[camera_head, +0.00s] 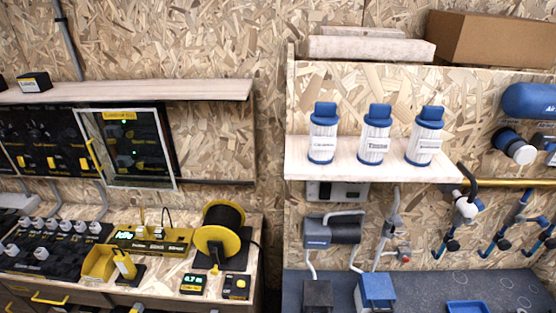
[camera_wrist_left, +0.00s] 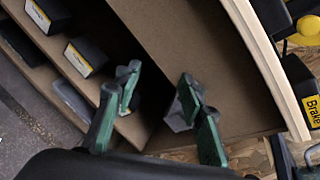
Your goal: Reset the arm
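Neither arm shows in the head view, and my right gripper is not seen in either view.
Black boxes with yellow labels (camera_wrist_left: 86,57) sit on a shelf left of the left gripper. In the head view, a workbench holds a yellow-black cable reel (camera_head: 220,232). Blue-capped canisters (camera_head: 376,134) stand on the right shelf, below a cardboard box (camera_head: 492,42).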

